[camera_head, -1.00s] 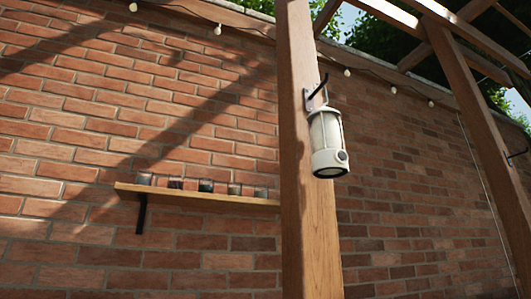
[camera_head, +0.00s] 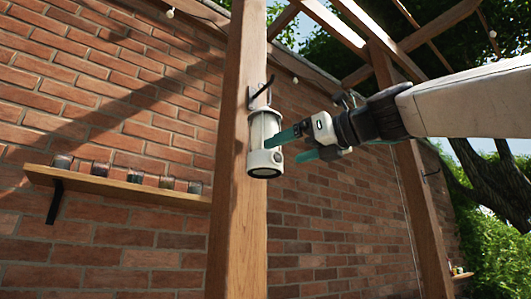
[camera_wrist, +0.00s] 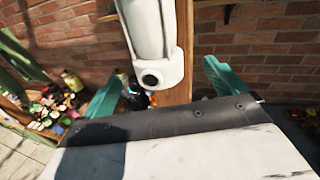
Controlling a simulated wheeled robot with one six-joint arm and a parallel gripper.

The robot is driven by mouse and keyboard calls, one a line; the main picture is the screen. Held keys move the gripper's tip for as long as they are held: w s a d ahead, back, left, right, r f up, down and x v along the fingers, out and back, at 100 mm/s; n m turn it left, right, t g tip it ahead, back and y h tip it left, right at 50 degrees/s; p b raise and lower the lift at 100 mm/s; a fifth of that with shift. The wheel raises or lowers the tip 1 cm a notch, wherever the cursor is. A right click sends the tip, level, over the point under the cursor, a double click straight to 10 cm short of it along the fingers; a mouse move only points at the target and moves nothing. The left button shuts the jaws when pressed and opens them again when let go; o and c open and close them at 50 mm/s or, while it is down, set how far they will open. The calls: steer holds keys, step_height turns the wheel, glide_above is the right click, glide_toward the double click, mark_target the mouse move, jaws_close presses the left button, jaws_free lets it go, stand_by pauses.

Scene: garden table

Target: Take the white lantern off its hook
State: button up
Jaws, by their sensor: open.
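The white lantern (camera_head: 265,158) hangs upright from a dark hook (camera_head: 262,88) on the near side of a wooden post (camera_head: 236,200). My gripper (camera_head: 290,143) is open, with teal fingers, and comes in from the right at the lantern's lower half. In the wrist view the lantern (camera_wrist: 155,45) stands above and beyond the gap between the two spread fingers (camera_wrist: 165,85), with its round dark knob facing the camera. Nothing is between the fingers. In the head view one fingertip appears close to the lantern's body; I cannot tell whether it touches.
A wall shelf (camera_head: 110,186) with several small jars is on the brick wall at left. A second post (camera_head: 400,150) stands at right behind my arm. The wrist view shows a cluttered surface (camera_wrist: 45,110) at lower left. String lights run along the wall top.

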steer(key=shift+a+r+m, duration=0.2)
steer(key=shift+r+m, duration=0.1)
steer(key=shift+r, duration=0.4)
steer(key=x, duration=0.7)
steer(key=shift+w+a+r, duration=0.1)
steer(key=shift+w+a, duration=0.05)
steer(key=shift+a, duration=0.1)
steer(key=c, duration=1.4)
steer(key=shift+r, duration=0.15)
steer(key=shift+r, duration=1.3)
steer(key=v, duration=1.8)
